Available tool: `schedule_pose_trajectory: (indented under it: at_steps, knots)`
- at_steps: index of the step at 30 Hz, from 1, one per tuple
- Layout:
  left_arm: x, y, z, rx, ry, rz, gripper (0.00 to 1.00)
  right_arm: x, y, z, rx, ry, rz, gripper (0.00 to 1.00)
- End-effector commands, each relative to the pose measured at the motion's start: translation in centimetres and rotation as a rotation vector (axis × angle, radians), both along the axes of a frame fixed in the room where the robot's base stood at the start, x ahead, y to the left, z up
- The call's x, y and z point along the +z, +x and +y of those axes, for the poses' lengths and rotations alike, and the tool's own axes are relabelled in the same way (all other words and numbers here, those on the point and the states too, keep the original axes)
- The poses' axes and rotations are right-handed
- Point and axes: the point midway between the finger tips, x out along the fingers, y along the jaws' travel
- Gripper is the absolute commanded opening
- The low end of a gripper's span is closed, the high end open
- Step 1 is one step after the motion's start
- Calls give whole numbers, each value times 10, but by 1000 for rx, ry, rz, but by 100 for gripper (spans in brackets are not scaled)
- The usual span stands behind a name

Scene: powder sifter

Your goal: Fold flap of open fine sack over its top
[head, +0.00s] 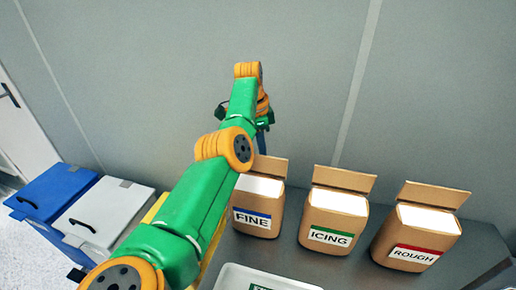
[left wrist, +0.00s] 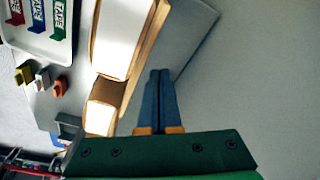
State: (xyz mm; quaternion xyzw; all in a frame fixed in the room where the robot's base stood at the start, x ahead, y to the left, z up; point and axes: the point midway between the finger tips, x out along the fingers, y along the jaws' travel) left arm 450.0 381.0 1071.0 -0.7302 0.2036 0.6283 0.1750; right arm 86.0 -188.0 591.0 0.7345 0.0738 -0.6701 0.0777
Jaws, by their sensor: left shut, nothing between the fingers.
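The fine sack (head: 256,215) is a brown paper sack with a blue-striped FINE label, standing upright at the left of a row. Its top is open on white contents, and its flap (head: 271,166) stands up at the back, partly hidden by my left arm. My left gripper (head: 266,124) is above and behind this sack. In the left wrist view its blue fingers (left wrist: 160,72) are together and empty, beside the raised flap (left wrist: 150,40) of the nearest sack. No label shows on that sack there. My right gripper is not in view.
The icing sack (head: 333,215) and rough sack (head: 415,232) stand to the right, both with flaps up. A white tray (head: 240,278) lies in front; it holds tape pieces in the left wrist view. Several coloured clips (left wrist: 42,78) lie nearby. A grey wall (head: 440,90) rises behind.

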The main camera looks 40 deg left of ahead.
Motion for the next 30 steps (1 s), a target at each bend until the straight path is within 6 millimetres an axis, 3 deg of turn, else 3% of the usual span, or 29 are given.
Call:
schedule_pose_trajectory:
  at_steps: [30]
  knots:
    - [-32, 0, 0, 0, 1, 1, 0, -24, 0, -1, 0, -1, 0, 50]
